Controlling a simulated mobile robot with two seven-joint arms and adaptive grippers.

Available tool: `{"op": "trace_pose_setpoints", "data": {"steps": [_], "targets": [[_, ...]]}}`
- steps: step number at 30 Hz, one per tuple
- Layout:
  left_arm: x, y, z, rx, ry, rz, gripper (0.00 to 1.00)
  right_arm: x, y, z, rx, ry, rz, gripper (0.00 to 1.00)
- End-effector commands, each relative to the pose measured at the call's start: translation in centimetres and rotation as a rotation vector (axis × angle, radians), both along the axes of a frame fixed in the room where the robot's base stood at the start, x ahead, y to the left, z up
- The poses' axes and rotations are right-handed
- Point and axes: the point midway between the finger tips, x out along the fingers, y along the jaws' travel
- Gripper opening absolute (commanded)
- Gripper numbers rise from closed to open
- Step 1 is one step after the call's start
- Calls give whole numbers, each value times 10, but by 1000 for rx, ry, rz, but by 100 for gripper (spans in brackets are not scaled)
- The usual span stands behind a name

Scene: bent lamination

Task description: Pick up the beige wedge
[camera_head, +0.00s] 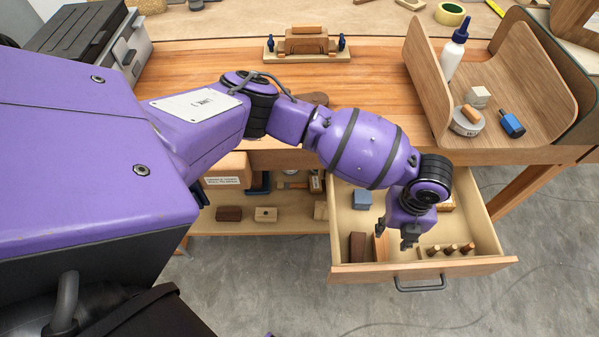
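My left gripper (393,236) reaches down into the open drawer (345,205), with its fingers apart. A light tan upright wooden piece (380,248) stands in the drawer just below and left of the fingers, partly hidden by them. I cannot tell whether it is the beige wedge or whether a finger touches it. A small cream block (478,97) lies in the bent wooden form on the bench; its exact shape is hard to tell. My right gripper is not in view.
The drawer also holds a blue-grey block (362,200), a dark brown block (357,246) and several pegs (450,249). The drawer's front wall (430,268) has a dark handle. A glue bottle (454,50) stands in the bent form (540,75). A shelf below the bench holds blocks.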

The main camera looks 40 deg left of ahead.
Motion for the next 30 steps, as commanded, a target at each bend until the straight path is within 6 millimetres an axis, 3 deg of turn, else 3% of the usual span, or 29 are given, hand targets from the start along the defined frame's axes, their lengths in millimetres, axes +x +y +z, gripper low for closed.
{"op": "trace_pose_setpoints", "data": {"steps": [15, 25, 30], "targets": [[-4, 4, -72, -1, 8, 2, 38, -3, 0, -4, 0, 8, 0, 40], [-3, 4, -78, -2, 6, 1, 38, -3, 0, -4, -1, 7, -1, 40], [-3, 3, -78, -3, 5, 1, 16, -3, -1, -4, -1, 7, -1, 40]]}}
